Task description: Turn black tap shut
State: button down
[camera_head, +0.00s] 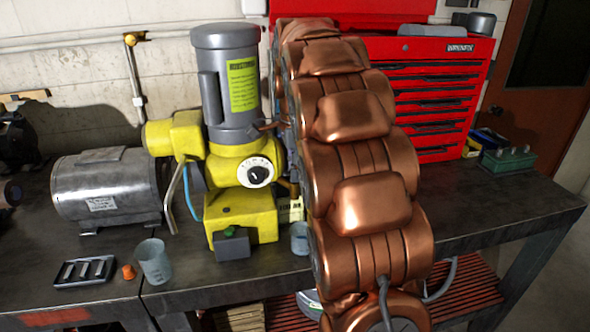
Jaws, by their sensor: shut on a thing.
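A black knob sits in the middle of a round white dial (257,173) on the front of the yellow and grey motor unit (226,90). I cannot tell whether this knob is the black tap; no other clear black tap shows. My copper arm rises in front of the bench just right of the motor unit and covers its right side. My gripper is hidden behind the arm, so its fingers and anything between them do not show. A small dark coppery piece (268,125) juts out beside the arm, touching or close to the grey motor body; I cannot tell what it is.
A silver motor (108,190) lies at the left of the dark bench. A black tray (85,271), an orange piece (128,272) and a grey cup (154,262) stand near the front edge. A red tool chest (428,95) stands behind right.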

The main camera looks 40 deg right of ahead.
jog(key=c, duration=1.2)
grip_release()
jog(key=shift+o, duration=0.2)
jog(key=shift+r, duration=3.75)
jog(key=s+a+f+n, duration=0.5)
jog(key=s+a+n, duration=0.2)
jog(key=s, duration=0.3)
jog(key=s+a+f+n+g, duration=0.1)
jog(key=s+a+f+n, duration=0.5)
jog(key=s+n, duration=0.2)
jog(key=s+a+f+n, duration=0.5)
jog(key=s+a+n, duration=0.2)
jog(key=s, duration=0.5)
jog(key=shift+s+a+f+n+g+p, duration=0.25)
jog(key=shift+a+f+n+g+p, duration=0.1)
jog(key=shift+f+n+g, duration=0.05)
